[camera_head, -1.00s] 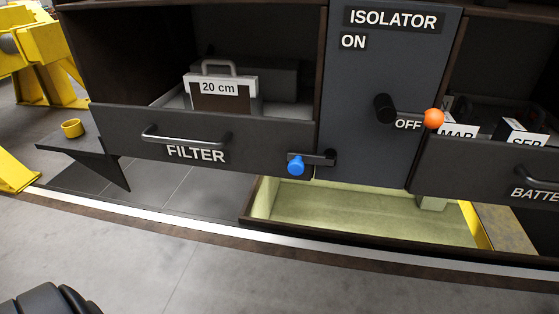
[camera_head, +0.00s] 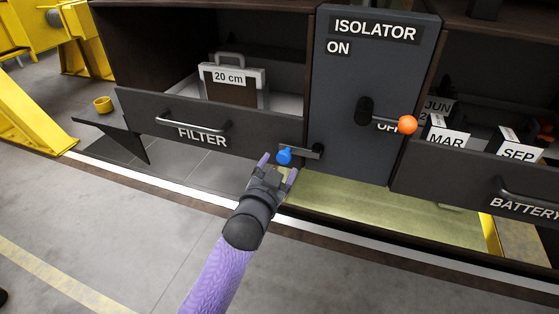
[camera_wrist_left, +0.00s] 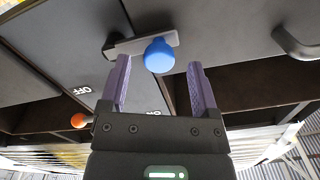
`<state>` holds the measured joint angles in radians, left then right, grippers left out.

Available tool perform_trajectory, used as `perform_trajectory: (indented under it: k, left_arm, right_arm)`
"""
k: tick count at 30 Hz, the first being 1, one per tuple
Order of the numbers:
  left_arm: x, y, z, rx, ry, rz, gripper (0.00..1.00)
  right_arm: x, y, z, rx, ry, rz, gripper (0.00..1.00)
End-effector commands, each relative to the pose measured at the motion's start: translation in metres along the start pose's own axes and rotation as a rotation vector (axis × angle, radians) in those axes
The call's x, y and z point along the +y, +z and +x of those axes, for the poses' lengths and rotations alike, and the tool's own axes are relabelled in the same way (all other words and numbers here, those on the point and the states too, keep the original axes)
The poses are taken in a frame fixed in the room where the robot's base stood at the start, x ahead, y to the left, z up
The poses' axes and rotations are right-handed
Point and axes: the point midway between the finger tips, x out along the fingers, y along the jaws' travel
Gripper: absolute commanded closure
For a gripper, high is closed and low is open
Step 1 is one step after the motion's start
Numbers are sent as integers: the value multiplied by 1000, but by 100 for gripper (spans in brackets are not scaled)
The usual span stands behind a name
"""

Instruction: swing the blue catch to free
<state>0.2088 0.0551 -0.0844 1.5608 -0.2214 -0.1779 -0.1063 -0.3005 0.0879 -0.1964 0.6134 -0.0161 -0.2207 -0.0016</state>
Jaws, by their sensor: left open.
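The blue catch knob (camera_head: 284,156) sits at the left end of a short dark lever (camera_head: 305,151), at the lower right corner of the filter drawer. The lever lies roughly level. My left gripper (camera_head: 277,172) is open just below and in front of the knob. In the left wrist view the blue knob (camera_wrist_left: 159,56) is just beyond the fingertips and roughly between them, with the lever plate (camera_wrist_left: 125,46) behind it. The gripper (camera_wrist_left: 160,75) holds nothing. My right gripper is not in view.
The filter drawer (camera_head: 240,137) with its bar handle (camera_head: 193,125) is left of the catch. The isolator panel (camera_head: 345,80) has an orange-knobbed lever (camera_head: 407,125) at OFF. The battery drawer (camera_head: 450,172) is at right. A pale tray (camera_head: 390,212) lies below.

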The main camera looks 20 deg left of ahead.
Motion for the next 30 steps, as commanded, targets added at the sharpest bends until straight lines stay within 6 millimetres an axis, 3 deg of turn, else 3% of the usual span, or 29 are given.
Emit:
perform_trajectory:
  k: [6,16,27,30]
  left_arm:
    - [1,2,31,-2,1,-1,21]
    - [0,1,36,-2,1,-1,23]
    - [0,1,36,-2,1,-1,100]
    - [0,1,36,-2,1,-1,100]
  right_arm:
    - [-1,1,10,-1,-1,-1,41]
    - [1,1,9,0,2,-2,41]
    - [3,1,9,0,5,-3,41]
    - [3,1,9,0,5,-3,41]
